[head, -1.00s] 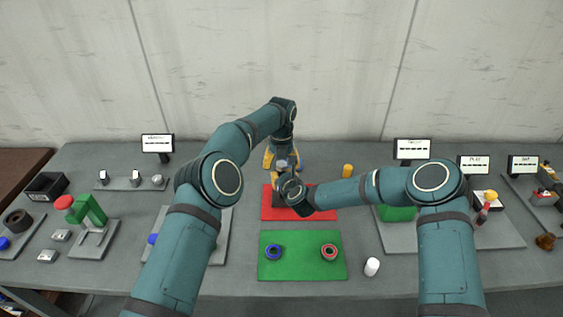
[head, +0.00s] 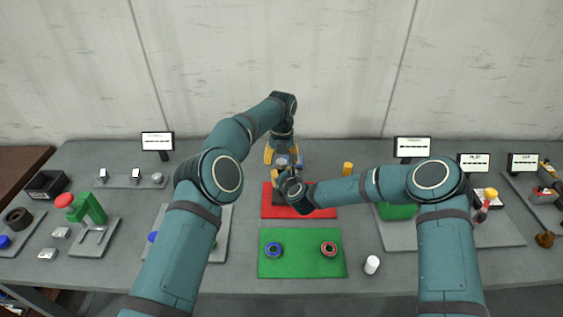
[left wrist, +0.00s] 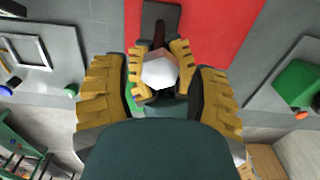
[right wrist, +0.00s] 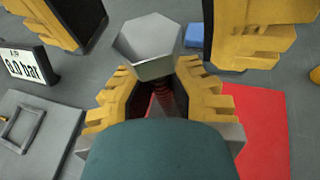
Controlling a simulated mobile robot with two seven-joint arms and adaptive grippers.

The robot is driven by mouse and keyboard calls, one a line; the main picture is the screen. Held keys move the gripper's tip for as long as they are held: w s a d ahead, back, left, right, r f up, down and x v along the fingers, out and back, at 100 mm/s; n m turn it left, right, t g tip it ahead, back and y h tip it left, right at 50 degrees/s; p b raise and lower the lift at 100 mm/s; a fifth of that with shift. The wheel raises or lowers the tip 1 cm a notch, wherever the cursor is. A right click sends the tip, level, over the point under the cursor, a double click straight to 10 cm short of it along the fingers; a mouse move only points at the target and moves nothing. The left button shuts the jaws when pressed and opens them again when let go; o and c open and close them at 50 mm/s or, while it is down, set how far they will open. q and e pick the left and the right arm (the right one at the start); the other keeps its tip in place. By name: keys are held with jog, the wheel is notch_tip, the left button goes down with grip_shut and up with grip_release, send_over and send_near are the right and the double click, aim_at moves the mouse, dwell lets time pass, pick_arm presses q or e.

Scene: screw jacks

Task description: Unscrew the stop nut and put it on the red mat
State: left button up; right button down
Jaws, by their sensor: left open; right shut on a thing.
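The stop nut, a pale grey hexagonal piece (right wrist: 150,50), sits above a dark red threaded spindle (right wrist: 162,97) in the right wrist view. It also shows in the left wrist view (left wrist: 160,70), with my right gripper's yellow fingers on both sides of it. The red mat (head: 320,212) lies below both grippers. My wrists hide much of the jack in the head view.
A green mat (head: 303,262) in front holds a blue ring (head: 273,250) and a red ring (head: 329,250). A white cylinder (head: 371,265) and a yellow one (head: 347,169) stand nearby. Several grey plates and small displays flank the mats. The red mat's right part is bare.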

pick_arm(q)
notch_tip(320, 180, up, 4)
jog(key=shift+f, duration=0.25)
pick_arm(e)
jog(key=c, duration=1)
grip_release()
